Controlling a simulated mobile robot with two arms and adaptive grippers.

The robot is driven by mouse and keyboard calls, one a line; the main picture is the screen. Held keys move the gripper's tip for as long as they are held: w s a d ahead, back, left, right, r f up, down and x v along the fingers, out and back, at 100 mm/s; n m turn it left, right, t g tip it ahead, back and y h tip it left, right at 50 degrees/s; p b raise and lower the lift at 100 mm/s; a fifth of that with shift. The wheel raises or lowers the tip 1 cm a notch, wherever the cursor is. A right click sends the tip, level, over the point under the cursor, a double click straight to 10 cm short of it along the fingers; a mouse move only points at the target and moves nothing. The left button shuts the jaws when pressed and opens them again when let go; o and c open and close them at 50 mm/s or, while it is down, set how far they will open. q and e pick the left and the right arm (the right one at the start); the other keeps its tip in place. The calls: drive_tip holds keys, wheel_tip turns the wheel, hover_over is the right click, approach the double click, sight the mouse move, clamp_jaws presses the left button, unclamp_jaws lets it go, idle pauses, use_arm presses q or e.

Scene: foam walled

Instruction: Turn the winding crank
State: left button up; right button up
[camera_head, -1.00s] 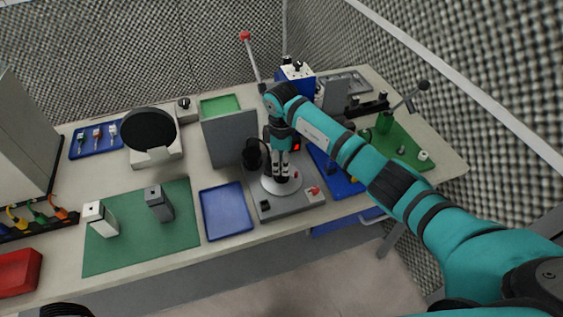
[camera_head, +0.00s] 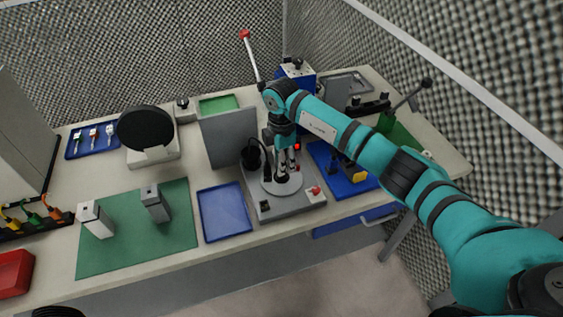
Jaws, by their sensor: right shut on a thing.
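The winding device is a grey box-shaped base (camera_head: 255,197) with a pale round disc (camera_head: 290,189) on top, in the middle of the bench. My right gripper (camera_head: 282,174) points down over the disc and is shut on the winding crank, whose grip is mostly hidden by the dark fingers. A black rounded part (camera_head: 251,156) stands at the left of the gripper. A red switch (camera_head: 315,190) sits at the base's front right.
A grey upright panel (camera_head: 228,138) stands behind and left of the base. A blue tray (camera_head: 224,212) lies at its left, and a blue board (camera_head: 327,160) with a yellow part at its right. A red-tipped lever (camera_head: 246,45) rises behind. The green mat (camera_head: 135,250) has bare room.

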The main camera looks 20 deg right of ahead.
drive_tip(key=shift+w+n+b, duration=0.1)
drive_tip(key=shift+n+b, duration=1.85)
drive_tip(key=shift+n, duration=1.15)
drive_tip(key=shift+r+n+b, duration=0.1)
drive_tip(key=shift+n+b, duration=1.95)
drive_tip(key=shift+n, duration=1.05)
drive_tip(key=shift+n+b, duration=1.85)
drive_tip(key=shift+n, duration=1.25)
drive_tip(key=shift+r+n+b, duration=0.1)
drive_tip(key=shift+n+b, duration=1.2)
drive_tip(key=shift+n, duration=1.6)
drive_tip(key=shift+n+b, duration=0.85)
drive_tip(key=shift+n, duration=2.25)
drive_tip(key=shift+n+b, duration=0.45)
drive_tip(key=shift+n, duration=2.65)
drive_tip(key=shift+r+n, duration=0.1)
drive_tip(key=shift+n, duration=6.8)
